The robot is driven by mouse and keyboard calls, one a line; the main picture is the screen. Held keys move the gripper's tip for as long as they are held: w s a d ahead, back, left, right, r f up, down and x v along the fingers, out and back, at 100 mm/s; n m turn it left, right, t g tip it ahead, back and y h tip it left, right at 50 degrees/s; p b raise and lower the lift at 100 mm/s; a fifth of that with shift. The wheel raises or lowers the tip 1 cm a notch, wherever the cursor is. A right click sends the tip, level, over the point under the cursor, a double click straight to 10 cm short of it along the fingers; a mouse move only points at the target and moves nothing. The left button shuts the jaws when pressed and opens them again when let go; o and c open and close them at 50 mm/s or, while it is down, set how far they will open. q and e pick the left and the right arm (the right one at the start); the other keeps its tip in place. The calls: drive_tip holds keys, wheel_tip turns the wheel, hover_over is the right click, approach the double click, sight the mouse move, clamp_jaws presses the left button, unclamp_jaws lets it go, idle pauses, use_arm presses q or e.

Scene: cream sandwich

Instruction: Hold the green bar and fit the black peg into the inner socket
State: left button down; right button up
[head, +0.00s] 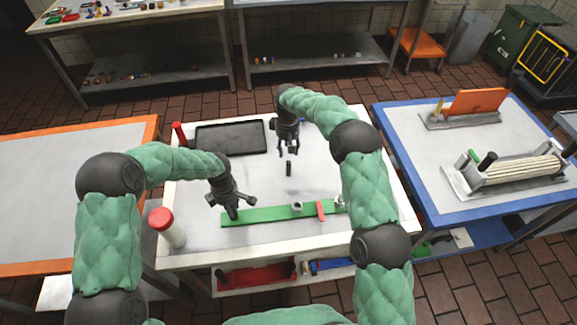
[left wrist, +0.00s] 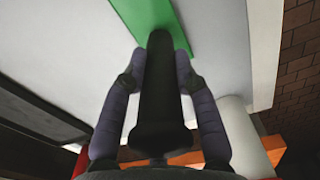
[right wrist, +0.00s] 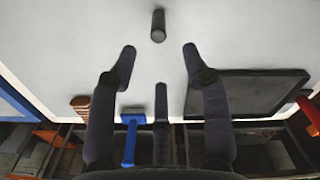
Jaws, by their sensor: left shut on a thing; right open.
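The green bar (head: 262,214) lies along the front of the white table; its end also shows in the left wrist view (left wrist: 185,38). A grey socket (head: 297,206) stands on its right half, with a red piece (head: 320,210) beside it. My left gripper (head: 231,212) is shut on the black handle (left wrist: 161,85) at the bar's left end. The black peg (head: 289,168) stands upright on the table behind the bar; it shows beyond the fingertips in the right wrist view (right wrist: 158,26). My right gripper (head: 288,151) is open and empty, just behind the peg, not touching it.
A black tray (head: 231,138) lies at the back left. A red-topped white cylinder (head: 167,226) stands at the front left, and a red one (head: 180,133) at the back left. A blue tool (right wrist: 130,140) lies behind my right gripper. The table around the peg is clear.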

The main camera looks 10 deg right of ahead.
sight(289, 162)
drive_tip(key=f+n, duration=0.1)
drive_tip(key=n, duration=0.2)
drive_tip(key=f+n, duration=0.1)
drive_tip(key=n, duration=0.2)
drive_tip(key=f+n, duration=0.2)
drive_tip(key=shift+a+n, duration=0.3)
drive_tip(key=shift+n, duration=0.1)
drive_tip(key=shift+d+f, duration=0.25)
drive_tip(key=shift+f, duration=1.05)
drive_tip(key=shift+d+f, duration=0.25)
drive_tip(key=shift+f, duration=1)
clamp_jaws()
